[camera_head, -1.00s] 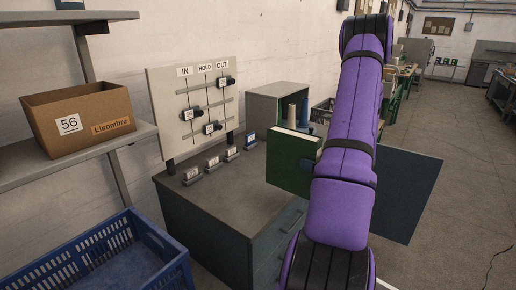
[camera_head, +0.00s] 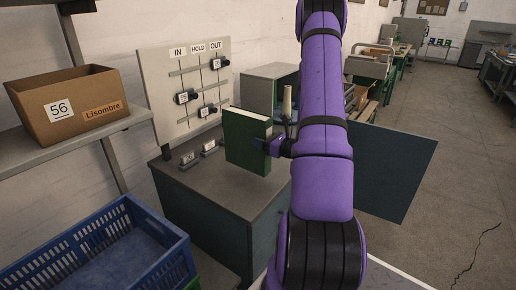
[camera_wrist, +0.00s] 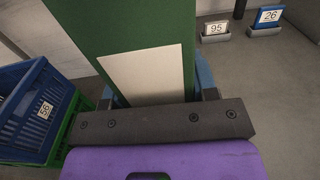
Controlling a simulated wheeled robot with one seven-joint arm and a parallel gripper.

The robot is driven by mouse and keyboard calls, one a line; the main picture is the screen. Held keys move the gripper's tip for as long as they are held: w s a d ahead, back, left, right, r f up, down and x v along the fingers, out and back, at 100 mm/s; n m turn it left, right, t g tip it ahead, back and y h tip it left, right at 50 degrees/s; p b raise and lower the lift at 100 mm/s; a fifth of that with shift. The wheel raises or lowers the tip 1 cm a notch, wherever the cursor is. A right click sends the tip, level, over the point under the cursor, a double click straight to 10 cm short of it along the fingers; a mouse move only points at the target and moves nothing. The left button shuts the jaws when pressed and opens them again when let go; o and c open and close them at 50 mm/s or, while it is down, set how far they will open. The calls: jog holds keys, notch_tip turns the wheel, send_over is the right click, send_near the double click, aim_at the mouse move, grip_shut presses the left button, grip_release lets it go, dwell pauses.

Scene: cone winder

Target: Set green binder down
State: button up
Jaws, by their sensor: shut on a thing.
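The green binder (camera_head: 247,142) is upright over the grey-topped cabinet (camera_head: 215,186) in the head view, its pale page edge on top. My gripper (camera_head: 270,146) is shut on its right edge. In the wrist view the binder (camera_wrist: 120,28), with a blank pale label, stands between the blue fingers of my gripper (camera_wrist: 155,92). I cannot tell whether its bottom edge touches the cabinet top.
A board marked IN, HOLD and OUT (camera_head: 150,68) stands behind the cabinet, with small label holders (camera_head: 209,147) before it. A blue crate (camera_head: 95,250) is at lower left. A cardboard box (camera_head: 68,105) sits on a shelf. The cabinet's front top is clear.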

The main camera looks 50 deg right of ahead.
jog(key=shift+w+a+f, duration=0.1)
jog(key=shift+w+f, duration=0.15)
jog(key=shift+f, duration=0.35)
jog(key=shift+w+a+f, duration=0.15)
jog(key=shift+w+f, duration=0.1)
jog(key=shift+f, duration=0.35)
jog(key=shift+w+a+f, duration=0.1)
jog(key=shift+w+f, duration=0.15)
jog(key=shift+f, duration=0.45)
jog(key=o, duration=1.3)
jog(key=shift+c, duration=0.2)
